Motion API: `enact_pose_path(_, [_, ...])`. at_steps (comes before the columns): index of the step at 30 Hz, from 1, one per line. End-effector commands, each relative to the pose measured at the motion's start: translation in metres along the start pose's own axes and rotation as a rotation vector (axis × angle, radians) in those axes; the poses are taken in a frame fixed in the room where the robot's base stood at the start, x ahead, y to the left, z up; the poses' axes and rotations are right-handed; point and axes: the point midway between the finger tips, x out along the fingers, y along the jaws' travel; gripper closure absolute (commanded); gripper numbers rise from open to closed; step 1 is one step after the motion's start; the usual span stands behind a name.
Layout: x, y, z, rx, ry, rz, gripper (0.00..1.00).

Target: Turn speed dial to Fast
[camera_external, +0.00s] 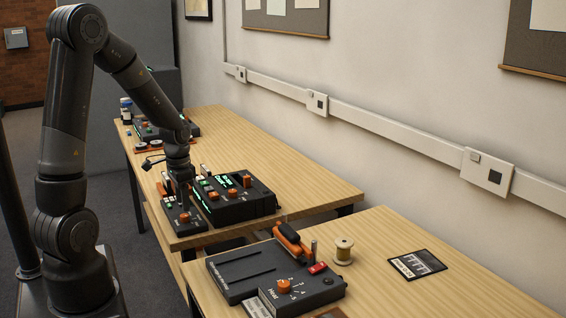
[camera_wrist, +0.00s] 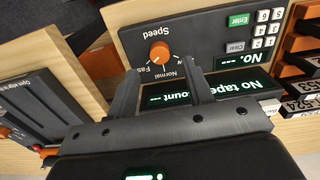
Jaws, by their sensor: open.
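The orange speed dial (camera_wrist: 160,52) sits on a dark control panel (camera_wrist: 205,32), with its lettering upside down in the wrist view. I cannot tell for sure where the dial points. My gripper (camera_wrist: 160,68) is open, with its two fingers apart near the label side of the dial. In the external view my gripper (camera_external: 181,203) points down just above a small dark box with an orange knob (camera_external: 184,217). Contact cannot be told.
Beside the dial are a keypad (camera_wrist: 265,28) and an Enter key (camera_wrist: 238,20). A larger dark machine (camera_external: 245,202) with green displays stands to the right of my gripper. The nearer table holds a dark Heat unit (camera_external: 262,276) and a spool (camera_external: 344,250). The far table's right side is clear.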

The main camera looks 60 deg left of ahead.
Motion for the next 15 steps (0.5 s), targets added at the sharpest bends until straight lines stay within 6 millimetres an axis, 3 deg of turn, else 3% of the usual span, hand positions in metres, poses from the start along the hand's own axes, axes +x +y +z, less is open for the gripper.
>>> enact_pose_path(3, [-0.024, -0.001, -0.001, -0.001, 0.005, -0.003, 0.53])
enact_pose_path(9, [-0.053, 0.0, -0.001, -0.001, 0.003, -0.001, 0.53])
enact_pose_path(15, [-0.063, 0.0, 0.0, 0.0, 0.001, 0.0, 0.53])
